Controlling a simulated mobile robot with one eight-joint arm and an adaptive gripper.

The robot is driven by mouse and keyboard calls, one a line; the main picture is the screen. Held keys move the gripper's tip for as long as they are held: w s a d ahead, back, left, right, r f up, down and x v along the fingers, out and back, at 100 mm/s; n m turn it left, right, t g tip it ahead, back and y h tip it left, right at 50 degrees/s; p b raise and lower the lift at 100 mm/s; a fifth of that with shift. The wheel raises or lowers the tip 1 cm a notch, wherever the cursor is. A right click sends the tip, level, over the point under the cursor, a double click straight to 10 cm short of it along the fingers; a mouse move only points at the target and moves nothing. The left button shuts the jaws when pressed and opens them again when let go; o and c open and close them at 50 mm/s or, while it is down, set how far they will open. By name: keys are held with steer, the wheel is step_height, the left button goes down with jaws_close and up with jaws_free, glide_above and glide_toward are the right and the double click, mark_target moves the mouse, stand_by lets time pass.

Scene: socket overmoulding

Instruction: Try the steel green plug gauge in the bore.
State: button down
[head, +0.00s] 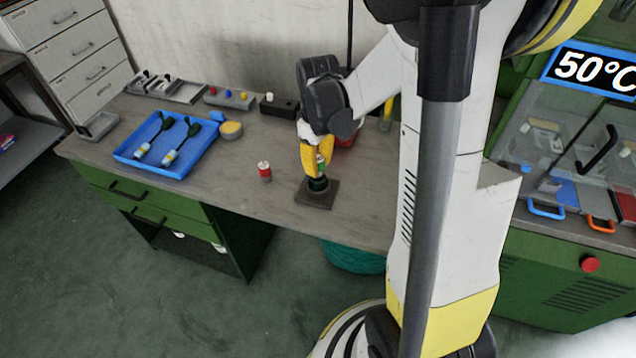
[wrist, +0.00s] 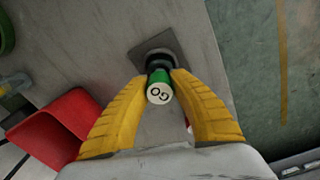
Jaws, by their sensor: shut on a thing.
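My gripper (wrist: 160,93) has yellow fingers and is shut on a green plug gauge (wrist: 159,82) with a white end marked GO. In the head view my gripper (head: 319,165) is over the bench, above a dark square base (head: 329,197) that bears a dark round part (head: 318,184). In the wrist view the gauge's far end meets the dark round part on the square base (wrist: 174,42). I cannot tell whether the gauge is inside the bore or only against it, as the bore is hidden.
A red cylinder with a light top (head: 265,171) stands left of the square base. A blue tray (head: 128,158) with two green-handled tools lies further left. A red bin (wrist: 50,125) is near my gripper. Small racks (head: 229,97) line the back. The bench front is clear.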

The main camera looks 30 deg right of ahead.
steer(key=shift+f+b, duration=0.4)
steer(key=shift+f, duration=0.1)
steer(key=shift+r, duration=0.2)
stand_by(0.7)
steer(key=shift+r+p, duration=0.35)
steer(key=shift+p, duration=0.05)
steer(key=shift+r+p, duration=1.9)
steer(key=shift+r, duration=0.6)
